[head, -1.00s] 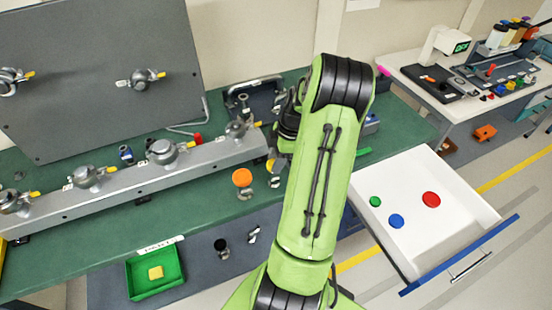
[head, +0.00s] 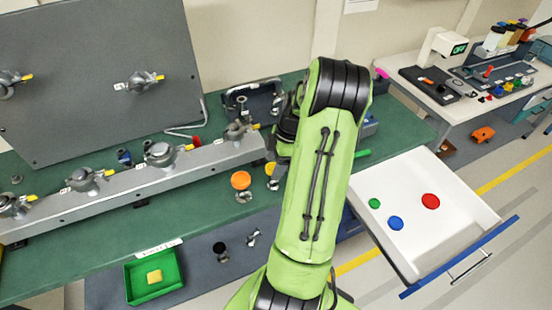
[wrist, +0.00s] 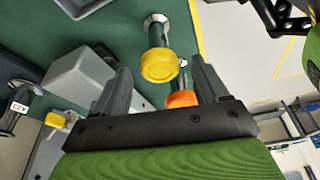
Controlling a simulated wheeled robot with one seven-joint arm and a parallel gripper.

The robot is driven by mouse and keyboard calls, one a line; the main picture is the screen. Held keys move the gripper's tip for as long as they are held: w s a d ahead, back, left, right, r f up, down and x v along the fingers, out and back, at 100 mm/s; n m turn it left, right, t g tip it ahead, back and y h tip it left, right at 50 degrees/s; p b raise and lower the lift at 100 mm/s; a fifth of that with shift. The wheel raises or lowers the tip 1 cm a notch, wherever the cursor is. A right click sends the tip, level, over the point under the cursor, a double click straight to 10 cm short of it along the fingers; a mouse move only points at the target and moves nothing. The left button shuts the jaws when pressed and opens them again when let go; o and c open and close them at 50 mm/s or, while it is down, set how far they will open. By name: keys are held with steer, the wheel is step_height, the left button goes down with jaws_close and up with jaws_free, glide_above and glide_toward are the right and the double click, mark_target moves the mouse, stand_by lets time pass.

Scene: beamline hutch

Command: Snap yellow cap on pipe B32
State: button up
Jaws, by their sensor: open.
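A yellow cap (wrist: 160,66) sits on the end of a short metal pipe (wrist: 157,32) in the wrist view. My gripper (wrist: 160,70) is open, with one finger on each side of the cap in the picture and a visible gap on both sides. I cannot tell whether the cap is fully seated, and I cannot read a label on this pipe. In the head view the orange cap (head: 241,180) tops a pipe stub, and the yellow cap (head: 271,169) is partly hidden by my arm. My gripper is mostly hidden there.
A grey rail (head: 120,190) with several valves with yellow handles runs along the green bench (head: 95,235). A green bin (head: 136,290) holds a yellow block. An open white drawer (head: 450,220) at the right holds red, blue and green discs. A side table stands back right.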

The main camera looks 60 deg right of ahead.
steer(key=p+v, duration=0.2)
steer(key=v, duration=1.3)
steer(key=shift+d+r, duration=0.15)
steer(key=shift+r, duration=0.25)
